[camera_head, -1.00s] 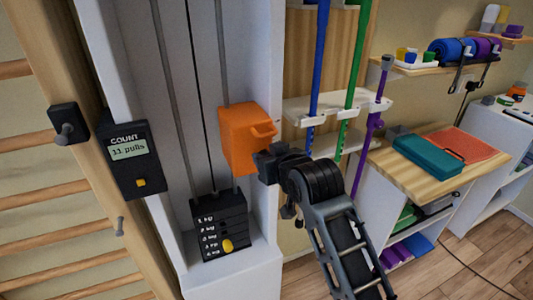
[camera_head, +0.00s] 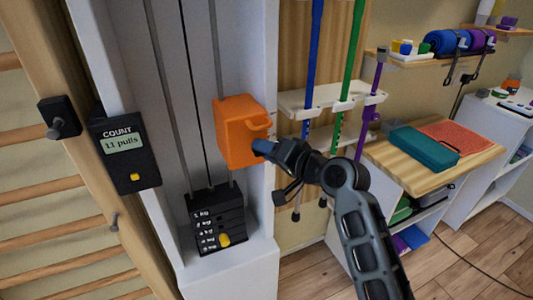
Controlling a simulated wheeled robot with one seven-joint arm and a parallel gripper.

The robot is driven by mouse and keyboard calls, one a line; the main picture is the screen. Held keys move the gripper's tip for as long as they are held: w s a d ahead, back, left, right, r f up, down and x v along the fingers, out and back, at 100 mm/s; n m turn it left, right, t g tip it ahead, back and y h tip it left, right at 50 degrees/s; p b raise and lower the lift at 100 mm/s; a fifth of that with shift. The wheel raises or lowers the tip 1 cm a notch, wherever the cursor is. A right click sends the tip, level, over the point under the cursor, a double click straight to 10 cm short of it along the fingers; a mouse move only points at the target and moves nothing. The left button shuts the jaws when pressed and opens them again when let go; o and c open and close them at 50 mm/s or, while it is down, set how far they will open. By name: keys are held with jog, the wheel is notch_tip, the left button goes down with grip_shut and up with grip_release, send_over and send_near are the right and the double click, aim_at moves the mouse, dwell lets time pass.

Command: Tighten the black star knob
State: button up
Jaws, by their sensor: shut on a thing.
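An orange carriage block (camera_head: 237,122) sits on the grey guide rods of the white pulley column. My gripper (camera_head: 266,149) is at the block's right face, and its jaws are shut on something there. The black star knob itself is hidden behind the jaws, so I cannot make out its shape or its turn. A bluish part shows at the jaw tips, against the orange block.
A black weight stack (camera_head: 217,225) with a yellow pin stands below the block. A black counter (camera_head: 124,152) reads 11 pulls. Blue and green poles (camera_head: 313,60) hang in a rack close on the right, near my arm.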

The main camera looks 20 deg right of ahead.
jog(key=shift+f+m+t+y+b, duration=0.2)
jog(key=shift+m+t+y+b, duration=0.3)
jog(key=shift+m+b, duration=0.75)
jog(key=shift+f+m+t+y+b, duration=0.15)
jog(key=shift+m+t+y+b, duration=0.3)
jog(key=shift+m, duration=1.35)
jog(key=shift+f+m+t+y+b, duration=0.25)
jog(key=shift+m+t+b, duration=0.55)
jog(key=shift+m, duration=0.75)
jog(key=shift+r, duration=0.1)
jog(key=o, duration=1)
jog(key=shift+o, duration=0.2)
jog(key=shift+d, duration=0.1)
jog(key=b+v, duration=0.1)
jog(key=v, duration=0.6)
jog(key=shift+s+b, duration=0.35)
jog(key=shift+b, duration=0.05)
